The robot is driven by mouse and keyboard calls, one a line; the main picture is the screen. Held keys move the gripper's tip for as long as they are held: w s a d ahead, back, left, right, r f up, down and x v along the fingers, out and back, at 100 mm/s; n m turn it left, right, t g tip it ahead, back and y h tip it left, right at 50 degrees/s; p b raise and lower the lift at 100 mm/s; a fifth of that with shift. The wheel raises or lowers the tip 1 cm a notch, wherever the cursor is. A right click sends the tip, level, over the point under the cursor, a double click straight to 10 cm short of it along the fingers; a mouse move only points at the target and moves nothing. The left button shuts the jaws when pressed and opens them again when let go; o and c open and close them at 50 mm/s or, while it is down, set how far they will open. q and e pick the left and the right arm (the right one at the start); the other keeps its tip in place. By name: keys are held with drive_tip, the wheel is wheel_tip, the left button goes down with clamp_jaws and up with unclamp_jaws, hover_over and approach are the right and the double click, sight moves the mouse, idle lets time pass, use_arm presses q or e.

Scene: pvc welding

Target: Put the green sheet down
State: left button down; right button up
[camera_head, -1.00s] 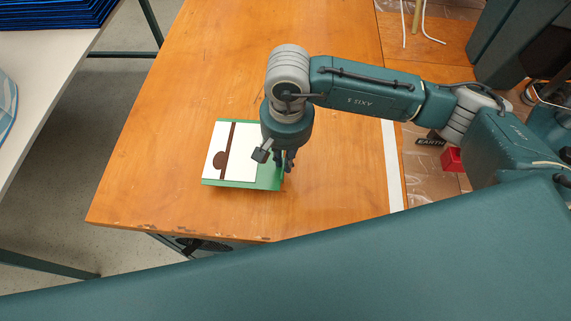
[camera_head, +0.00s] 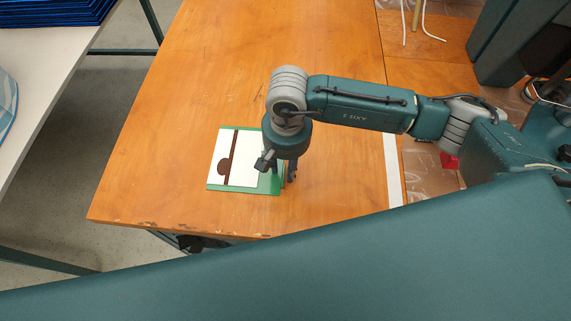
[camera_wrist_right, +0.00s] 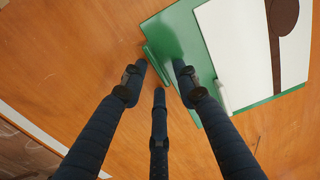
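The green sheet (camera_head: 272,184) lies at or very near the wooden table top, left of my right gripper. A white panel with a dark brown strip and a rounded brown shape covers most of it. My right gripper (camera_head: 281,173) points down at its right edge. In the wrist view the fingertips (camera_wrist_right: 160,75) stand apart around the edge of the green sheet (camera_wrist_right: 165,35), with gaps between them. One finger overlaps the green surface, and contact there is unclear. My left gripper is not in view.
The wooden table (camera_head: 330,190) is bare around the sheet, with its front edge close below it. A white side table (camera_head: 50,75) with a blue stack (camera_head: 55,12) stands at left. A red object (camera_head: 449,161) lies at right.

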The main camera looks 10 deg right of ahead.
drive_tip(key=shift+r, duration=0.1)
drive_tip(key=shift+r+p, duration=0.25)
drive_tip(key=shift+p, duration=0.05)
wheel_tip(320, 180, up, 12)
drive_tip(key=b, duration=0.2)
drive_tip(key=shift+f, duration=0.15)
